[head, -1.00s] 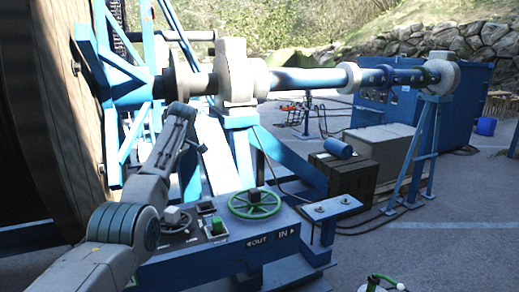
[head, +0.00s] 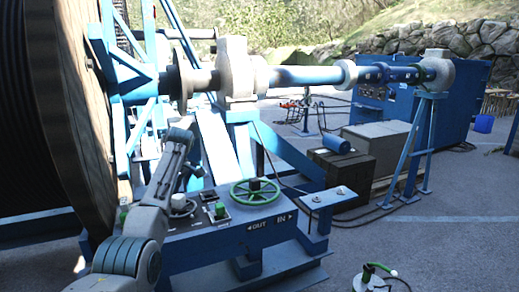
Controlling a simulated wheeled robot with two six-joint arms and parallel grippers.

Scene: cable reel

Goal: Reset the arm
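My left arm comes in from the bottom left, rises over the left end of the control console (head: 205,245) and bends down at its top. The end of the arm, with my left gripper (head: 191,172), is small and dark against the blue frame. I cannot make out its fingers or anything held. It appears above and behind the white round knob (head: 181,205); I cannot tell whether it touches anything. The green handwheel (head: 255,192) and a green button (head: 220,209) are on the console top, clear of the arm. My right gripper is not in view.
The large cable reel (head: 72,130) fills the left side. A blue shaft (head: 305,76) runs right from it to a stand (head: 413,150). Crates (head: 345,172) stand behind the console. A device with a green-and-white handle (head: 370,280) is on the ground. Pavement at right is open.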

